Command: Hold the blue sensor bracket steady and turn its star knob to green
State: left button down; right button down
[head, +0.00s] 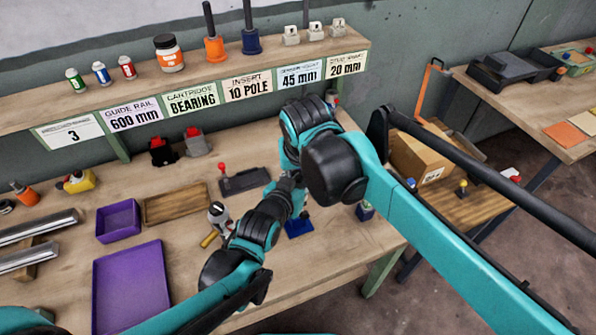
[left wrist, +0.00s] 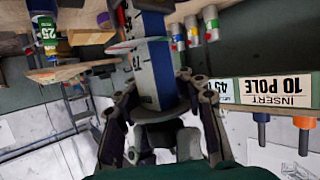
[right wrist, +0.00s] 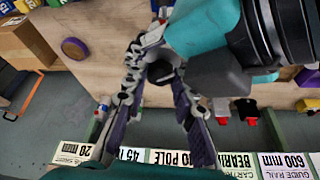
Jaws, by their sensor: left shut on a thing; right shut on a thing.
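The blue sensor bracket shows in the head view as a blue base (head: 298,228) on the bench below my grippers, which hide its upper part. In the left wrist view its blue and white upright (left wrist: 160,75) stands between the fingers of my left gripper (left wrist: 160,105), which is shut on it. My right gripper (right wrist: 158,72) is shut on a dark round part that looks like the star knob (right wrist: 161,71). Both grippers meet close together in the head view, the left (head: 284,187) beside the right (head: 297,178). The knob's green mark cannot be made out.
A white-and-black tool with a yellow handle (head: 217,218) lies left of the bracket. A dark block with a red knob (head: 244,181) is behind it. A labelled shelf (head: 190,88) runs along the back.

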jog(key=c, duration=1.5)
grip_release()
jog(key=v, duration=1.2)
